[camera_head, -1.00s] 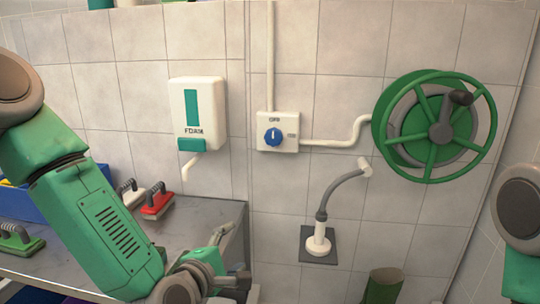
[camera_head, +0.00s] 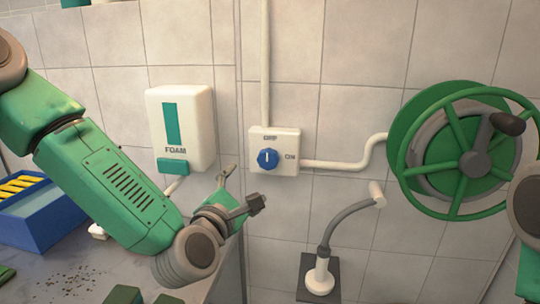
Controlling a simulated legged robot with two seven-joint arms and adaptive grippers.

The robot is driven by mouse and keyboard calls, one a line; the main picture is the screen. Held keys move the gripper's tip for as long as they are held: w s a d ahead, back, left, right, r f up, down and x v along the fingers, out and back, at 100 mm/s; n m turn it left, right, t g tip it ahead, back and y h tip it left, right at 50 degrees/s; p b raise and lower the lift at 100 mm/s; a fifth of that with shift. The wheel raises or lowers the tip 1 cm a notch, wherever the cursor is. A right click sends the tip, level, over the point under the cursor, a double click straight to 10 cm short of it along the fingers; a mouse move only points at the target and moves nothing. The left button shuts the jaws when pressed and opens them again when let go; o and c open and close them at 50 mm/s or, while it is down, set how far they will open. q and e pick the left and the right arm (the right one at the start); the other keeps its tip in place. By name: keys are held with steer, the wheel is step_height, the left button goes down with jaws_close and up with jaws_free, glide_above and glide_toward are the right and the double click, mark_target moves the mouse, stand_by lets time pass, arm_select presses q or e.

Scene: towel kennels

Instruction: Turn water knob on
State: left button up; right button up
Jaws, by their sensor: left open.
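The water knob (camera_head: 267,158) is a round blue dial on a white wall box (camera_head: 287,137). The box has a label above the dial, too blurred to read surely, and "ON" to its right. The dial's white mark points about straight up. My left gripper (camera_head: 242,188) is open and empty, below and left of the knob and apart from it in the picture. Its two fingers are spread, one pointing up and one to the right. Part of my right arm (camera_head: 528,215) shows at the right edge; its gripper is out of view.
A white foam dispenser (camera_head: 182,130) hangs left of the box. A green hose reel (camera_head: 465,155) is on the right wall. A grey bent hose nozzle (camera_head: 345,225) stands in a holder below the box. A blue bin (camera_head: 40,218) sits on the grey counter (camera_head: 75,270).

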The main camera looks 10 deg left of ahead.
arm_select(q)
steer(key=p, duration=0.1)
glide_toward(266, 162)
steer(key=w+d, duration=0.1)
steer(key=w, duration=0.5)
steer(key=w+p, duration=0.1)
steer(key=w, duration=0.2)
steer(key=shift+w+a, duration=0.25)
steer(key=shift+w, duration=0.15)
steer(key=shift+w+d+r+p, duration=0.1)
steer(key=shift+w+d+p, duration=0.2)
steer(key=shift+w+d, duration=0.2)
steer(key=shift+d, duration=0.35)
steer(key=shift+a, duration=0.2)
steer(key=c, duration=1.1)
steer(key=shift+a, duration=0.2)
steer(key=shift+c, duration=0.3)
arm_select(e)
steer(key=shift+s+d+r, duration=0.1)
steer(key=shift+d+r, duration=0.1)
steer(key=shift+r, duration=0.45)
steer(key=shift+s+d+r, duration=0.1)
steer(key=shift+d+r, duration=0.05)
steer(key=shift+r, duration=0.45)
